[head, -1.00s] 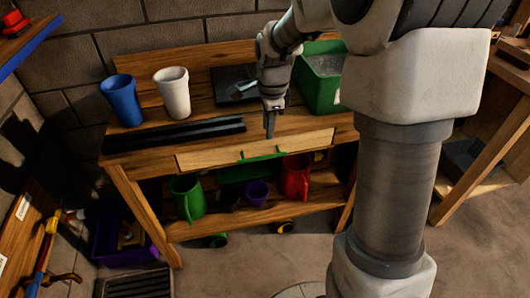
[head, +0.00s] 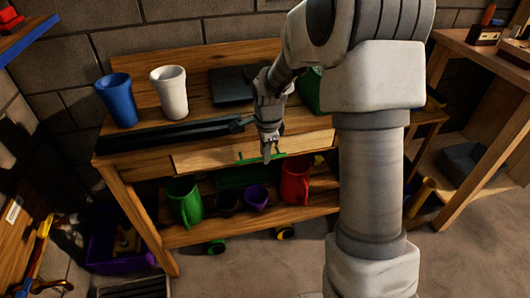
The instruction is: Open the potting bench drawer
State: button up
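The potting bench (head: 128,185) is wooden and stands against the block wall. Its drawer front (head: 205,155) is a pale wood panel below the worktop, with a green handle (head: 247,160) at its middle. The drawer looks shut or nearly so; a small gap cannot be ruled out. My gripper (head: 267,158) points down right in front of the drawer front, with its fingertips at the handle. It covers part of the handle. I cannot tell whether the fingers touch it, or whether they are open or shut.
On the worktop are a blue cup (head: 118,101), a white cup (head: 170,93), black trays (head: 180,133) and a green box (head: 309,92), mostly hidden by my arm. Green (head: 184,201) and red (head: 295,178) mugs stand on the shelf below. A wooden table (head: 470,60) stands at right.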

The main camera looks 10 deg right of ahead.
grip_shut()
dwell(1.3)
